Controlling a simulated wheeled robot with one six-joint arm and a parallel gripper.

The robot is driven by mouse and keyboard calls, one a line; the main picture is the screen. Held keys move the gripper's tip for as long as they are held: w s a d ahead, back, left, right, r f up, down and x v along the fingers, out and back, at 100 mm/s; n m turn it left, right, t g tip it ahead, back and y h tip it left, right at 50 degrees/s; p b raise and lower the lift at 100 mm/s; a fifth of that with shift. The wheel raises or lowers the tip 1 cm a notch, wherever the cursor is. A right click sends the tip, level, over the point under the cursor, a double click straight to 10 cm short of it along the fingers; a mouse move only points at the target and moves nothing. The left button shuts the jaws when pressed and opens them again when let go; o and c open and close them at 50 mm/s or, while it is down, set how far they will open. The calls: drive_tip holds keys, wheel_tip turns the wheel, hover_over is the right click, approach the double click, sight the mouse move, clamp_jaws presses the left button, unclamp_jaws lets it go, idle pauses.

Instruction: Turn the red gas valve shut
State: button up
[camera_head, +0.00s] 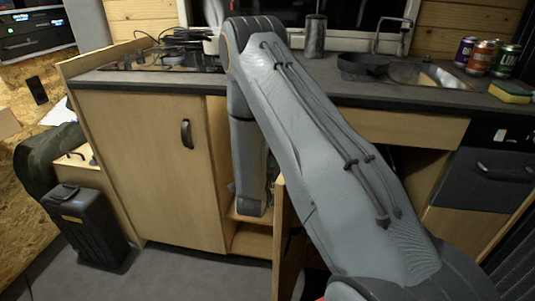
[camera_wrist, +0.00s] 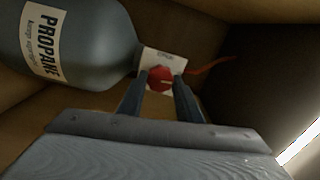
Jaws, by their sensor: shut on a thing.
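The red gas valve (camera_wrist: 160,79) is a round knob with a pale mark, in front of a white label plate at the neck of the gas bottle. My gripper (camera_wrist: 161,84) is shut on the red valve, with one finger on each side of it. The grey propane bottle (camera_wrist: 88,40) lies to the left in the wrist view, tilted in the picture, with a white PROPANE label. In the head view my arm reaches down into the open cupboard (camera_head: 252,243), and the valve and bottle are hidden there.
An open cupboard door (camera_head: 290,235) stands beside my arm. A closed cabinet door (camera_head: 150,165) is to the left. Above are the counter with a sink (camera_head: 412,73) and several cans. A black canister (camera_head: 88,225) stands on the floor at left.

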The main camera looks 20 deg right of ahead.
drive_tip(key=shift+m, duration=0.9)
drive_tip(key=o, duration=1)
drive_tip(key=shift+o, duration=0.2)
drive_tip(key=shift+s+a, duration=0.1)
drive_tip(key=v, duration=0.7)
drive_tip(key=shift+s+a, duration=0.15)
drive_tip(key=shift+s, duration=0.1)
